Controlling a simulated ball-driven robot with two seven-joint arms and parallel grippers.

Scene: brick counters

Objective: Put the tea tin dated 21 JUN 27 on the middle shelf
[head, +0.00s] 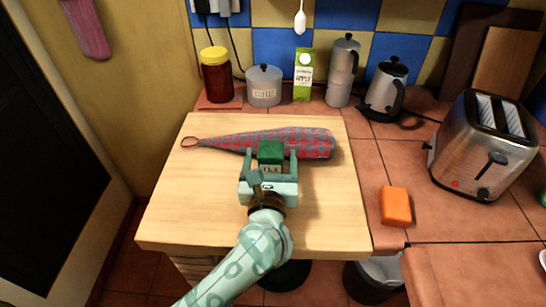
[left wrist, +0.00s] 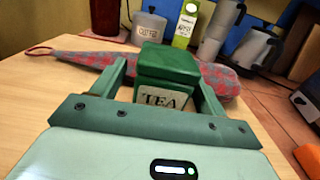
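A green tea tin (head: 270,153) with a pale label stands at the wooden board, in front of a plaid cloth item. In the left wrist view the tin (left wrist: 168,68) shows the word TEA; I cannot read a date. My left gripper (head: 270,160) has its fingers on either side of the tin, with narrow gaps visible between fingers and tin. The gripper (left wrist: 163,85) hides the tin's lower part, so I cannot see its base. My right gripper is not in view. No shelf shows in either view.
The plaid item (head: 312,143) lies behind the tin on the wooden board (head: 180,215). A red-brown jar (head: 216,80), grey canister (head: 264,90), green carton (head: 303,78) and moka pot (head: 342,75) line the back. A kettle (head: 386,88), toaster (head: 487,145) and orange block (head: 395,206) are right.

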